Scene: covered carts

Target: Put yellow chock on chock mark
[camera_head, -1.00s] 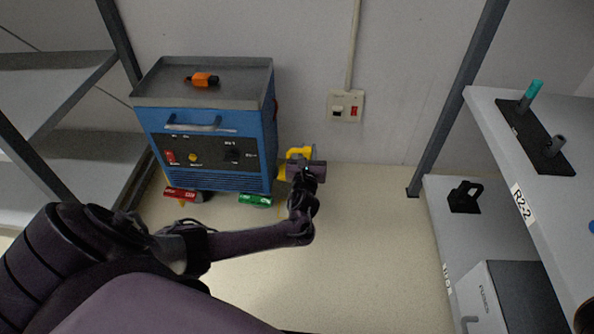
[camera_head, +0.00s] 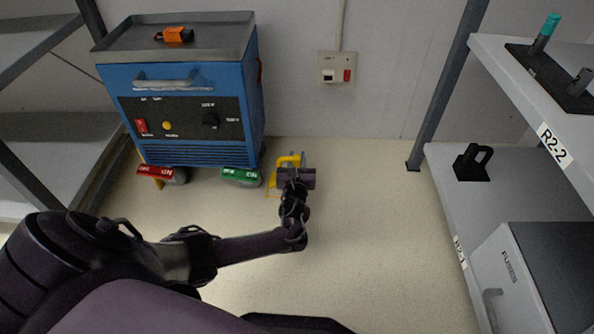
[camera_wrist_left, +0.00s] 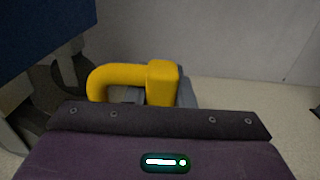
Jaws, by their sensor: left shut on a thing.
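The yellow chock (camera_head: 291,160) is at the right of the blue cart's lower right corner, low near the floor. My left gripper (camera_head: 296,178) is shut on it from the near side and covers much of it. In the left wrist view, its yellow bent handle (camera_wrist_left: 160,82) stands above the gripper, with a grey part behind. Thin yellow lines of the chock mark (camera_head: 271,184) show on the floor just left of the gripper; the rest is hidden. I cannot tell if the chock touches the floor. My right gripper is not in view.
A grey shelf unit (camera_head: 465,215) stands at the right. The floor between is clear. A wall socket (camera_head: 337,68) is behind.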

